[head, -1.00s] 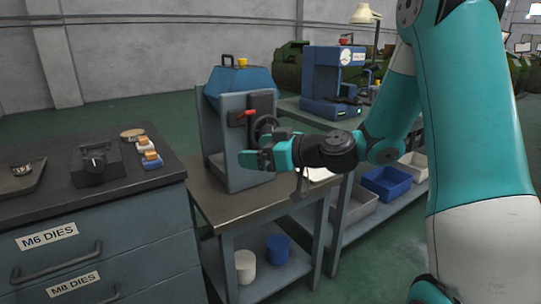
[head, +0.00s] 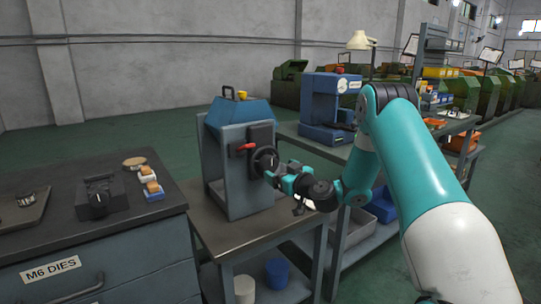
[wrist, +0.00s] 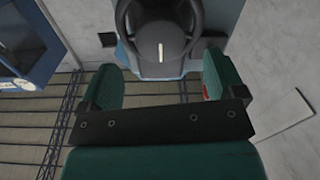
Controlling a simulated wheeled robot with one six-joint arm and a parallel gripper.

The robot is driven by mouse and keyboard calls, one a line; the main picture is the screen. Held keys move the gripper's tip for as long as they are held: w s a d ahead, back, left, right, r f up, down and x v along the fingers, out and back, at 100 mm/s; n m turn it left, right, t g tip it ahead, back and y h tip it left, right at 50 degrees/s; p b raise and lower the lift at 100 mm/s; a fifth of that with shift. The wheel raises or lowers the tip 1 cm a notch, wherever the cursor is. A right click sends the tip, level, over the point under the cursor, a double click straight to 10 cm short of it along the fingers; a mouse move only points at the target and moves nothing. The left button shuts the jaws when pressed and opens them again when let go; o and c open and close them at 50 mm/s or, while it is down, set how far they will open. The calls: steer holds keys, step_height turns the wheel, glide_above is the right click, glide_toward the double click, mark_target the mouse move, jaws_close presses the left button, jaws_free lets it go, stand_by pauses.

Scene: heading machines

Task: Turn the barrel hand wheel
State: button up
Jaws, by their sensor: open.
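The black barrel hand wheel (head: 264,158) is on the right face of a grey machine with a blue top (head: 238,112). In the wrist view the wheel (wrist: 162,48) stands at the top, with a pale mark on its hub. My gripper (head: 275,172) is at the wheel's right side and overlaps its lower edge in the head view. In the wrist view my two green fingers (wrist: 164,68) are spread, with the wheel ahead of the gap between them. Nothing is held. I cannot tell whether a finger touches the rim.
The machine stands on a table (head: 245,232), with a drawer cabinet (head: 95,245) to the left. A blue press (head: 325,105) stands behind on another bench. White and blue cups (head: 277,272) are on the lower shelf.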

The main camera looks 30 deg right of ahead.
mark_target(272, 166)
steer(key=w+p, duration=0.2)
steer(key=w, duration=0.4)
steer(key=shift+w+a, duration=0.2)
steer(key=shift+c, duration=0.4)
steer(key=c, duration=0.8)
steer(key=shift+c, duration=0.2)
